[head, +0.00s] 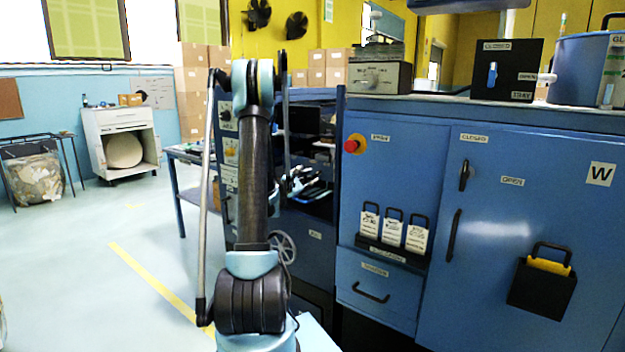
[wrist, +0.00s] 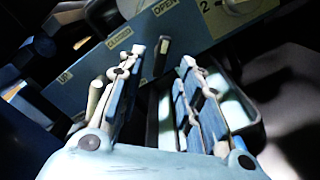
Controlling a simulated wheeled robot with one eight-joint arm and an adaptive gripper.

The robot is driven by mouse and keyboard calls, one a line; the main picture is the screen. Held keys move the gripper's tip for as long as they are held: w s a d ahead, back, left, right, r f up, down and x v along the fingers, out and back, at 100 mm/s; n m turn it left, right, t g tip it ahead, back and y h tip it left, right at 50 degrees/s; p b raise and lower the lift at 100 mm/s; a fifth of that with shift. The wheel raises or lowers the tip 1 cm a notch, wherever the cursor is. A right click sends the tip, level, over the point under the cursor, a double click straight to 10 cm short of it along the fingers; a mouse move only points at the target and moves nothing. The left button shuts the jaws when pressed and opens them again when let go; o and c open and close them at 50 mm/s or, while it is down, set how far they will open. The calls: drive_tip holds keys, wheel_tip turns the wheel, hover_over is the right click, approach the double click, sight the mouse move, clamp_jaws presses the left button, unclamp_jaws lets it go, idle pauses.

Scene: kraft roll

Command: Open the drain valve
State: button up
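In the wrist view a dark upright lever (wrist: 162,48) stands on a blue panel (wrist: 92,68). A label reading OPEN (wrist: 167,5) is at its upper right, and another that seems to read CLOSED (wrist: 119,37) is at its upper left. No drain name is readable, so I cannot confirm that this is the drain valve. My gripper (wrist: 163,58) is open, with one finger on each side of the lever; contact is not clear. In the head view my gripper (head: 298,182) is small, beside my arm, at the dark recess; the lever cannot be made out there.
A grey handwheel (head: 284,247) is below my gripper. The blue cabinet (head: 490,230) with a red knob (head: 354,144) stands to the right. A numbered dial (wrist: 235,5) is beside the OPEN label.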

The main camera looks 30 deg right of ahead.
drive_tip(key=v, duration=0.6)
drive_tip(key=shift+a, duration=0.3)
drive_tip(key=shift+s, duration=0.1)
drive_tip(key=s+a+r+m+g+y, duration=0.2)
drive_tip(key=s+a+m+y, duration=0.55)
drive_tip(key=s+a, duration=0.75)
drive_tip(key=s+a+f+m+g+y, duration=0.1)
drive_tip(key=s+a+f+y, duration=0.3)
drive_tip(key=s+a, duration=0.7)
drive_tip(key=s+a+f+m+g+y, duration=0.1)
drive_tip(key=s+a+f+m+y, duration=0.3)
drive_tip(key=s+a, duration=0.7)
drive_tip(key=a+f+y, duration=0.1)
drive_tip(key=a, duration=0.3)
drive_tip(key=shift+s+f+m+g, duration=0.3)
drive_tip(key=shift+s+m+g, duration=0.05)
drive_tip(key=shift+g, duration=0.05)
